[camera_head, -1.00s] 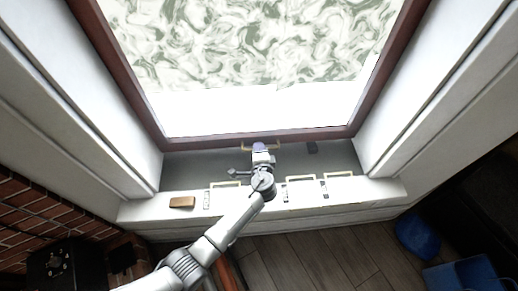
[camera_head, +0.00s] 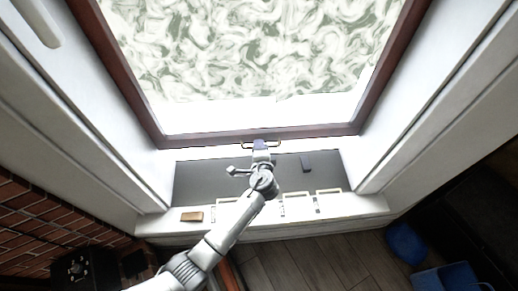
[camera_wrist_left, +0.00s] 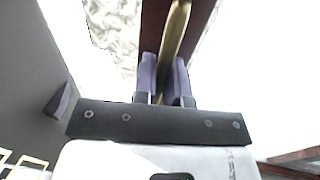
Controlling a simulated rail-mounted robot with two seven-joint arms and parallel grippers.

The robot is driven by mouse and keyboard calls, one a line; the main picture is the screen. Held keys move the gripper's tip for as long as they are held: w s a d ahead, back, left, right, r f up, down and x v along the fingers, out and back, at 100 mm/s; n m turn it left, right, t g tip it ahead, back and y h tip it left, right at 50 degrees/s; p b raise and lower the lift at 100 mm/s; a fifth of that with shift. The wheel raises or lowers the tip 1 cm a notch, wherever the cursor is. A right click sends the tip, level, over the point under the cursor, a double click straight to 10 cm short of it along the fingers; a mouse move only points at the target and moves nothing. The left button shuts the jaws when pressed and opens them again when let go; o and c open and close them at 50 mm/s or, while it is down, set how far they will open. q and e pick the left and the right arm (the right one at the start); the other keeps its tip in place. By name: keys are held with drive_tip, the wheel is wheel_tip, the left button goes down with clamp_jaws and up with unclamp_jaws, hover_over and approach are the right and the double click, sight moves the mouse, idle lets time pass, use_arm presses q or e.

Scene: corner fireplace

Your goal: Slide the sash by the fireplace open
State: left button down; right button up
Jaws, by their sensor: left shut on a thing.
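The sash (camera_head: 300,132) is a red-brown frame around green-and-white patterned glass, in the upper middle of the head view. A brass handle (camera_head: 275,146) is on its bottom rail. My left gripper (camera_head: 261,145) is at this handle, with its arm coming up from the lower left. In the left wrist view, the purple fingers (camera_wrist_left: 165,80) are shut around the brass bar (camera_wrist_left: 174,45), one on each side. A bright white strip shows between the bottom rail and the grey sill. My right gripper is not in view.
On the white ledge in front are a brown block (camera_head: 192,216) and several pale frame-like pieces (camera_head: 297,197). White reveals flank the window. Brick (camera_head: 45,210) is lower left; blue bins (camera_head: 450,278) are lower right.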

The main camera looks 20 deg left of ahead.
use_arm(q)
wheel_tip(320, 180, up, 8)
drive_tip(key=p, duration=0.5)
drive_tip(key=c, duration=1.2)
unclamp_jaws()
drive_tip(key=shift+f, duration=0.1)
drive_tip(key=v, duration=1.4)
drive_tip(key=shift+w+a, duration=0.1)
